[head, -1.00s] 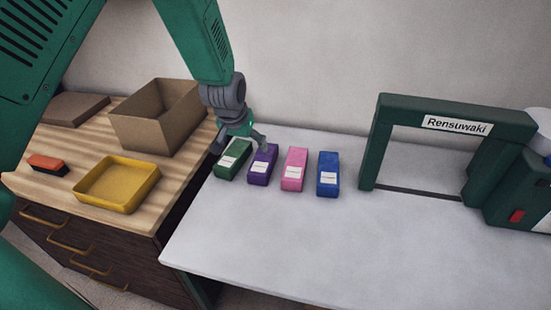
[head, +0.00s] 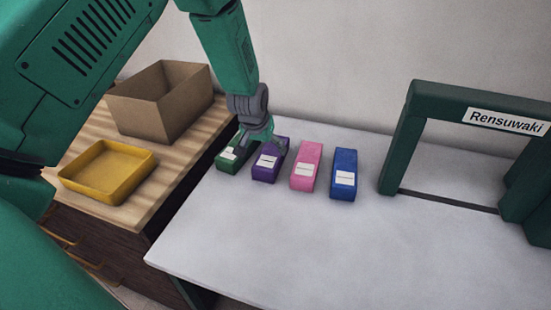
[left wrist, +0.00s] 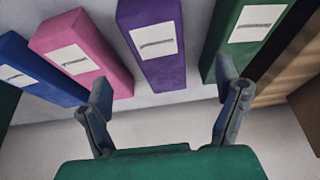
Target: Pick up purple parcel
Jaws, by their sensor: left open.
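The purple parcel (head: 269,163) lies on the grey table between a green parcel (head: 231,155) and a pink parcel (head: 306,167); each has a white label. My left gripper (head: 258,146) is over the far ends of the green and purple parcels, its fingers apart. In the left wrist view the purple parcel (left wrist: 164,71) lies ahead of the open, empty fingers (left wrist: 166,98), roughly centred between them. One finger tip is close to the green parcel (left wrist: 247,50), the other close to the pink parcel (left wrist: 98,70). I cannot tell whether they touch. My right gripper is not in view.
A blue parcel (head: 343,174) lies right of the pink one. A dark green frame (head: 398,140) labelled "Rensuwaki" stands further right. A wooden cabinet at left carries a cardboard box (head: 150,110) and a yellow tray (head: 82,188). The table front (head: 290,250) is clear.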

